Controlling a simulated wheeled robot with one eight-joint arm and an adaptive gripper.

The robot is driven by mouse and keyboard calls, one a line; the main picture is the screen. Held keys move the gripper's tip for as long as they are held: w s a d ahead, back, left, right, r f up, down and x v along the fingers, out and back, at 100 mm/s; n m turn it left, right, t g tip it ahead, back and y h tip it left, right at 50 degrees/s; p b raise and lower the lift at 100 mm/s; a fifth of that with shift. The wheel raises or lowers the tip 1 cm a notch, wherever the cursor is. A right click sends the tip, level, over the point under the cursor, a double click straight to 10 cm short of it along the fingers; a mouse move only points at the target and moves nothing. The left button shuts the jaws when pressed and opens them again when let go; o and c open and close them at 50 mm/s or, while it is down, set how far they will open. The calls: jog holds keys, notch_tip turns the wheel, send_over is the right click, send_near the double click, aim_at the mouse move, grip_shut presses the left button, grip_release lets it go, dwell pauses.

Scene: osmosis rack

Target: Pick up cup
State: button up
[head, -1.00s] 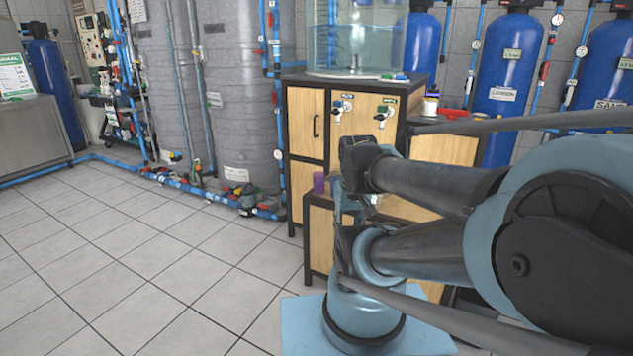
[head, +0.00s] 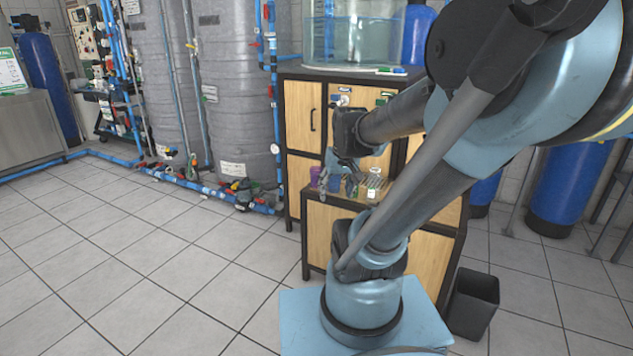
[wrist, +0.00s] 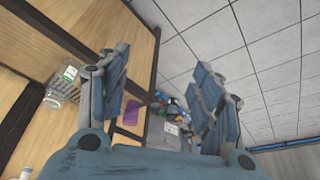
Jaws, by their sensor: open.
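A small purple cup (head: 314,176) stands on the low wooden cabinet's top, near its left end. In the wrist view the purple cup (wrist: 131,113) shows between my fingers, closer to the left one and partly hidden low down. My gripper (head: 338,184) is open and empty, just right of the cup in the head view. It also shows in the wrist view (wrist: 160,75) with its two blue-grey fingers spread wide. I cannot tell the exact gap between fingers and cup.
A clear container with a white-green label (wrist: 65,84) stands on the wooden surface left of my fingers. The taller wooden cabinet (head: 302,116) rises behind, bearing a clear water tank (head: 345,40). A black bin (head: 474,300) stands on the floor at right. Tiled floor at left is clear.

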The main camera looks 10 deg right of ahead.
jog(key=w+r+t, duration=0.2)
jog(key=w, duration=1.4)
jog(key=t, duration=0.3)
send_near(316, 169)
jog(key=shift+n+y, duration=0.3)
jog(key=shift+s+f+x, duration=0.1)
jog(key=shift+x, duration=1.2)
jog(key=shift+s+f+x, duration=0.1)
jog(key=shift+x, duration=1.2)
jog(key=shift+s+f+x, duration=0.15)
jog(key=shift+x, duration=1.15)
jog(key=shift+c, duration=0.6)
jog(key=c, duration=0.5)
